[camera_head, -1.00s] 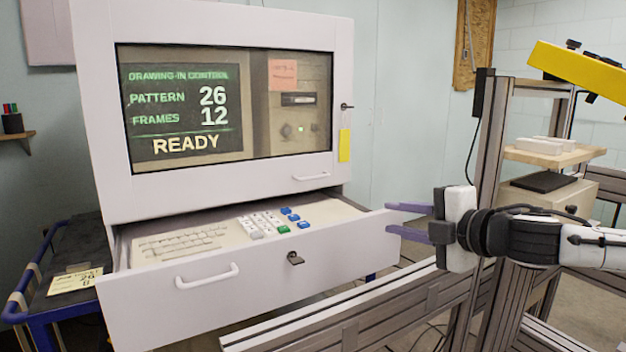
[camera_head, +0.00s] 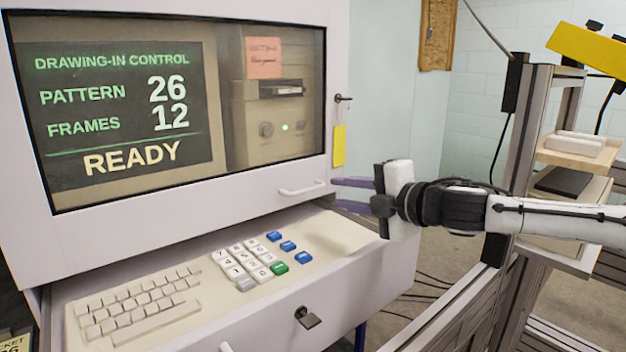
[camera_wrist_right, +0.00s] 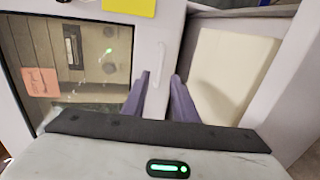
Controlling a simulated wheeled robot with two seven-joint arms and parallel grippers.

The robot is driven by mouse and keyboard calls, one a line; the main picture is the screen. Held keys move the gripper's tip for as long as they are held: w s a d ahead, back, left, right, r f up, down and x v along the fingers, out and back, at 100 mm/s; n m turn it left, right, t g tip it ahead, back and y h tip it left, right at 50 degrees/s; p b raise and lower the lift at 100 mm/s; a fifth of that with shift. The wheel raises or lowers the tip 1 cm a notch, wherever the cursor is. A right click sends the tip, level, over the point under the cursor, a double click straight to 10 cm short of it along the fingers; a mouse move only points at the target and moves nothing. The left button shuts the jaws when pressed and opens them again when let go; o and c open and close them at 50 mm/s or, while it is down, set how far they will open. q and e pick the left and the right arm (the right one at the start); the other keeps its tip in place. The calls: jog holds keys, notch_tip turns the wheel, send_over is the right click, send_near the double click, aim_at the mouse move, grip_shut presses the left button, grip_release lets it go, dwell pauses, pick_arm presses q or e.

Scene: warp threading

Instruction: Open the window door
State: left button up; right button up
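The window door (camera_head: 170,200) is a white framed panel with a glass pane, closed on the cabinet front. Its small white bar handle (camera_head: 303,190) sits low on the right side of the frame. My right gripper (camera_head: 336,193) is beside the handle's right end, its two purple fingers apart with nothing seen between them. In the right wrist view the handle (camera_wrist_right: 155,65) lies just beyond the gap between the open fingertips (camera_wrist_right: 161,76); contact cannot be told. My left gripper is out of view.
Below the door, a pulled-out drawer holds a keyboard (camera_head: 135,305) and a keypad (camera_head: 245,262). A key (camera_head: 343,98) with a yellow tag (camera_head: 339,146) sits at the door's right edge. A metal frame (camera_head: 530,140) with shelves stands at right.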

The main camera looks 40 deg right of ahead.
aim_at(312, 189)
jog(key=p+x, duration=0.8)
jog(key=shift+w+a+f, duration=0.1)
jog(key=shift+w+f, duration=0.15)
jog(key=shift+w, duration=0.3)
grip_shut()
dwell(1.1)
